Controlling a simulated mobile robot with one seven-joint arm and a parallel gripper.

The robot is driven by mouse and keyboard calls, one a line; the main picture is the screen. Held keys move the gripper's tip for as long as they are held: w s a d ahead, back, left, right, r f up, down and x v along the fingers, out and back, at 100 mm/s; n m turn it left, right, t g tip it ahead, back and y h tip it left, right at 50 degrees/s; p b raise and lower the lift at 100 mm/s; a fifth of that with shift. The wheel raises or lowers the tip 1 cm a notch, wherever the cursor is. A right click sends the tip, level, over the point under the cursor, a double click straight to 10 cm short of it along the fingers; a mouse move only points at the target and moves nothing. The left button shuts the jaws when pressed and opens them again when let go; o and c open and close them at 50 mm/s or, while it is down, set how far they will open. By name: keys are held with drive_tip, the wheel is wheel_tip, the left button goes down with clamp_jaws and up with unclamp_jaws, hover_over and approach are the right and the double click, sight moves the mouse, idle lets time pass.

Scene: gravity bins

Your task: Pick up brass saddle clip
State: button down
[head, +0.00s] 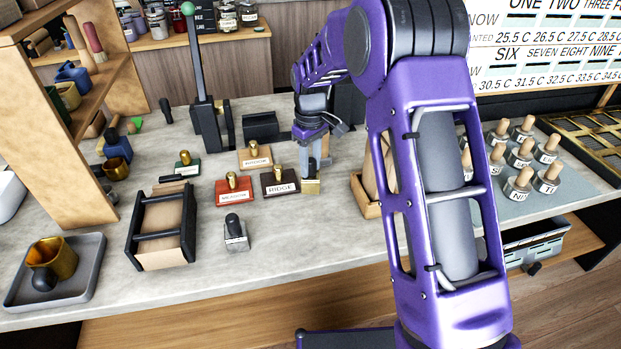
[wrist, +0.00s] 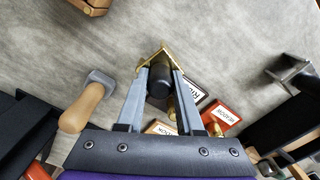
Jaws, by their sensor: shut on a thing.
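The brass saddle clip (head: 311,187) shows as a small gold piece at the tips of my gripper (head: 314,172), low over the grey counter (head: 300,240). In the wrist view the brass clip (wrist: 165,54) shows as an angled gold edge at the fingertips. My gripper (wrist: 163,82) is shut on it, with the fingers apart by the width of what they hold. A dark rounded part (wrist: 160,80) shows between the fingers. I cannot tell whether the clip touches the counter.
A dark RIDGE block (head: 281,188) with a brass knob stands close left of my gripper, with a red block (head: 234,192) and a tan block (head: 255,157) nearby. A wooden holder (head: 365,196) is to the right.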

drive_tip(key=shift+r+p, duration=0.3)
drive_tip(key=shift+r, duration=0.2)
drive_tip(key=shift+r+p, duration=0.9)
drive_tip(key=shift+r, duration=1.5)
